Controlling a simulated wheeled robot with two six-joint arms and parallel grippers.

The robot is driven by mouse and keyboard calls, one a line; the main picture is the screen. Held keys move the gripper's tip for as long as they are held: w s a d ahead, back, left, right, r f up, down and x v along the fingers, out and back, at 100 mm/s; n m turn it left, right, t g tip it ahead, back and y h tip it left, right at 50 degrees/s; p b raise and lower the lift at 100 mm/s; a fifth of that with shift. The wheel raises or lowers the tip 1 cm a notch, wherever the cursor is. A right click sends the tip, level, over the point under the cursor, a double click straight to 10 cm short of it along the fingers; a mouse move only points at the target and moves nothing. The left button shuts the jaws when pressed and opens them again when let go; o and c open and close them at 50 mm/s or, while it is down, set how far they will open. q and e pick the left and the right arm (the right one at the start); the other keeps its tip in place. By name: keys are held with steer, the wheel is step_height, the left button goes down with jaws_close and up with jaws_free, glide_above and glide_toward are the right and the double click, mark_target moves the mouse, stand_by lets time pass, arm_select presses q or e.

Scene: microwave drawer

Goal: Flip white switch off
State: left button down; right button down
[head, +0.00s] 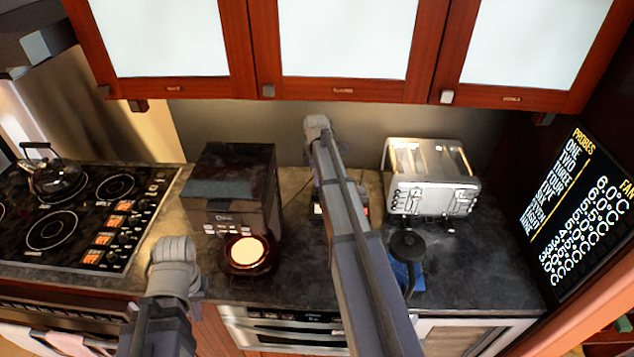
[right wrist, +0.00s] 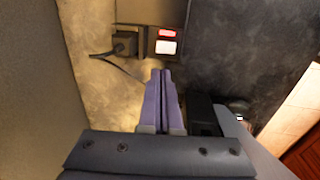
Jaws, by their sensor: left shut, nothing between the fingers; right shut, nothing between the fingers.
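The white switch (right wrist: 166,47) shows in the right wrist view, just below a red switch (right wrist: 167,33) on a small panel. My right gripper (right wrist: 160,72) is shut and empty, its fingertips pointing towards the white switch and a little short of it in the picture; I cannot tell the exact gap. In the head view my right arm reaches over the counter and largely hides the switch area; a bit of red shows beside it. My left gripper (head: 173,262) is at the lower left, in front of the coffee machine; its fingers are not clearly seen.
A coffee machine (head: 233,195) stands left of my right arm and a toaster (head: 431,178) right of it. A dark-lidded blue item (head: 406,262) is near the front. A plug with a cable (right wrist: 124,42) is left of the switches. Cabinets (head: 343,88) hang above.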

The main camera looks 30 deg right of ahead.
mark_target(317, 206)
steer(key=f+b, duration=0.3)
steer(key=f, duration=0.1)
steer(key=w+f+b, duration=0.1)
steer(key=f+b, duration=0.6)
steer(key=b, duration=0.1)
steer(key=shift+w+d+f, duration=0.15)
steer(key=shift+d+f, duration=0.25)
steer(key=shift+f, duration=0.25)
steer(key=shift+r, duration=0.15)
steer(key=shift+a, duration=0.1)
steer(key=shift+s+a, duration=0.35)
steer(key=shift+s, duration=0.35)
steer(key=shift+r, duration=0.15)
